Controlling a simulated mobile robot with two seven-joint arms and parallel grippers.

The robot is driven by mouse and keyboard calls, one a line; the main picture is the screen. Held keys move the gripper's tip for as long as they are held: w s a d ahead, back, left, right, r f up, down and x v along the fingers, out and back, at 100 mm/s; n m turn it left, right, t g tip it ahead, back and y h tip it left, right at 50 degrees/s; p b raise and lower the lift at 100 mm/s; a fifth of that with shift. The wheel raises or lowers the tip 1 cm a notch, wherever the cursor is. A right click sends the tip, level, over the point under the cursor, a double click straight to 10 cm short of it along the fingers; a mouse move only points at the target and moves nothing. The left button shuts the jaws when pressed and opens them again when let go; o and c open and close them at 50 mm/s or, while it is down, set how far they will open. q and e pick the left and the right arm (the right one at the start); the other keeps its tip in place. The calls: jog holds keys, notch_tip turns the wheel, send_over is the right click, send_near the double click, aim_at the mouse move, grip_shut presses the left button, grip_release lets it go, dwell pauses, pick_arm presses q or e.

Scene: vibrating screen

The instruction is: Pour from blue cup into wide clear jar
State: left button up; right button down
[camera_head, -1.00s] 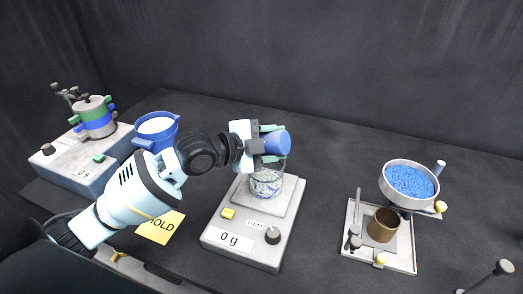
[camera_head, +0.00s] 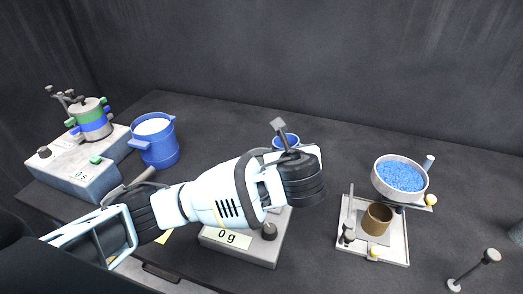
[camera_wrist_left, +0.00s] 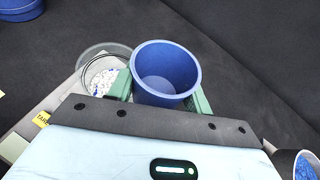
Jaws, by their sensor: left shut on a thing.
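The blue cup (camera_wrist_left: 165,62) is held between the green fingers of my left gripper (camera_wrist_left: 162,92). In the wrist view its mouth faces the camera and its inside looks empty. In the head view only the cup's rim (camera_head: 286,140) shows above my wrist. The clear jar (camera_wrist_left: 88,60) shows behind and left of the cup in the wrist view, with white and blue grains in it. The jar is hidden behind my arm in the head view. My right gripper is not in view.
The balance (camera_head: 238,254) under my left arm reads 0 g. A blue container of white material (camera_head: 160,150) and a machine with stacked rings (camera_head: 92,122) stand left. The back of the table is clear.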

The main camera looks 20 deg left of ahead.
pick_arm(q)
jog(key=shift+d+y, duration=0.3)
jog(key=shift+y, duration=0.2)
jog(key=shift+a+r, duration=0.1)
jog(key=shift+r+m+t, duration=0.3)
jog(key=shift+r+m, duration=0.1)
jog(key=shift+r, duration=1.05)
jog(key=shift+s, duration=0.1)
